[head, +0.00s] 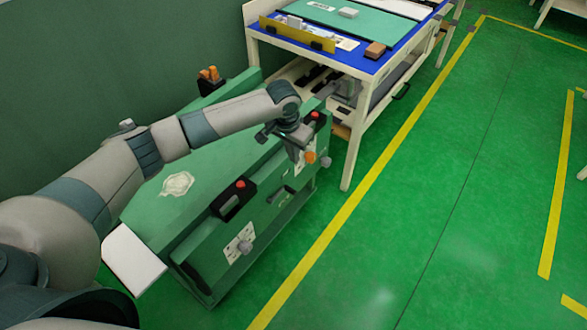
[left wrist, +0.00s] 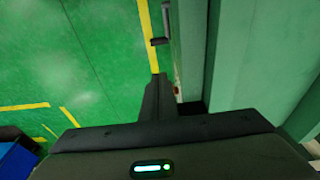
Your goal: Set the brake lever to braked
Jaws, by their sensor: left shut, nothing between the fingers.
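A green machine cabinet (head: 200,180) stands at the left by the wall. On its front side, near the far end, is an orange knob (head: 310,157) with a grey round knob (head: 326,162) beside it. I cannot tell for sure which part is the brake lever or how it is set. My left gripper (head: 301,138) is shut and empty, just above the orange knob. Contact cannot be made out. In the left wrist view, its dark finger (left wrist: 158,97) points along the green cabinet side, near a dark handle (left wrist: 160,41). My right gripper is not in view.
The cabinet also carries a red button on a black box (head: 235,198) and another orange part (head: 210,74) at its back. A white-framed workbench (head: 345,165) with a blue top stands close behind. The green floor (head: 430,210) to the right is clear, with yellow lines.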

